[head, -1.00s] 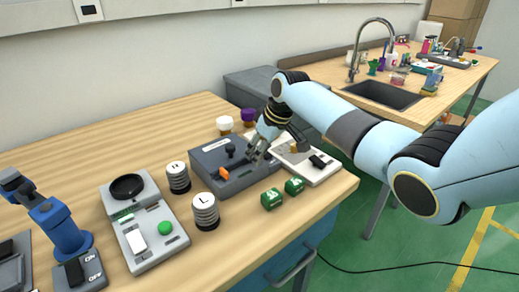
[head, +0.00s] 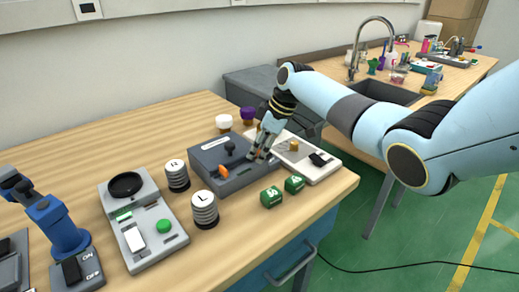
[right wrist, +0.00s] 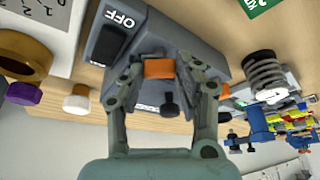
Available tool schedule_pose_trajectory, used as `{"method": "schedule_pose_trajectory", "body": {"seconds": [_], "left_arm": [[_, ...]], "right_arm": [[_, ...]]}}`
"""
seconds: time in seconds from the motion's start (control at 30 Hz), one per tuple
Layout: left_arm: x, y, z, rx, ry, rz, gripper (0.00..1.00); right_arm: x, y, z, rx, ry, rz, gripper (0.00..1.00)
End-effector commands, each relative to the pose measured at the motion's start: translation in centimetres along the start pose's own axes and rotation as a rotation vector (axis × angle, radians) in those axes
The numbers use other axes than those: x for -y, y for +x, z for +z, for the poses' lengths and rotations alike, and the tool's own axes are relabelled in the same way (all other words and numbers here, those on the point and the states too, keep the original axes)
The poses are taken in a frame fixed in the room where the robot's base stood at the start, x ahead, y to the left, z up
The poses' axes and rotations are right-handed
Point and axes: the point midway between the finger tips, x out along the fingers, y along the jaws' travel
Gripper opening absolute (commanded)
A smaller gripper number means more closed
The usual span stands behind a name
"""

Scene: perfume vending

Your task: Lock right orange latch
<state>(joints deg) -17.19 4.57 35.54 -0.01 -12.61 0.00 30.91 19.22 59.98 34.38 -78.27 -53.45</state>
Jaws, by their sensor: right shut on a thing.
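The grey box (head: 208,153) has a dark knob (head: 230,147) on top. The left orange latch (head: 223,172) is at its front and shows plainly; it also shows in the right wrist view (right wrist: 224,91). The right orange latch (right wrist: 159,68) sits between the fingertips of my right gripper (right wrist: 160,72) in the right wrist view, near the box's edge. In the head view my right gripper (head: 259,154) reaches down at the box's right end and hides that latch. It is shut on the right latch. My left gripper is not in view.
A white panel (head: 322,171) with a dark switch lies right of the box. Green dice (head: 271,197), L and R weights (head: 204,209) and a scale (head: 140,262) with a green button stand in front and left. White and purple caps (head: 224,122) are behind.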

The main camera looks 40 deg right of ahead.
Motion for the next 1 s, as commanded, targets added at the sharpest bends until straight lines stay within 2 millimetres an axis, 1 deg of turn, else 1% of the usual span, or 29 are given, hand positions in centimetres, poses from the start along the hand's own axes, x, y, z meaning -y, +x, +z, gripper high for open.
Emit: {"method": "schedule_pose_trajectory", "body": {"seconds": [0.2,0.23,0.4,0.67,0.77,0.87,1.0], "left_arm": [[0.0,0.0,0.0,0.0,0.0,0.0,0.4],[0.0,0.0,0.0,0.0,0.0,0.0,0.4],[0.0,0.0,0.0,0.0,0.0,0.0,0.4],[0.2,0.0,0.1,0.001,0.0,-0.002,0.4],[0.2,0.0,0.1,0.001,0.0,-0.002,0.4],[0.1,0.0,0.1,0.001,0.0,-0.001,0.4],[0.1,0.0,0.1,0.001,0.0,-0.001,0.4]], "right_arm": [[-0.1,-0.1,-0.1,-0.001,0.0,0.002,0.01],[-0.1,-0.1,-0.1,-0.001,0.0,0.002,0.34],[-0.1,-0.1,0.0,0.0,0.0,0.002,0.56],[0.0,-0.1,0.0,0.0,0.001,0.001,0.56],[-0.1,-0.7,0.0,-0.001,0.0,0.003,0.56],[-0.1,-2.2,0.0,-0.001,0.0,0.004,0.56],[-0.2,-5.4,0.0,0.0,-0.002,0.006,0.56]]}}
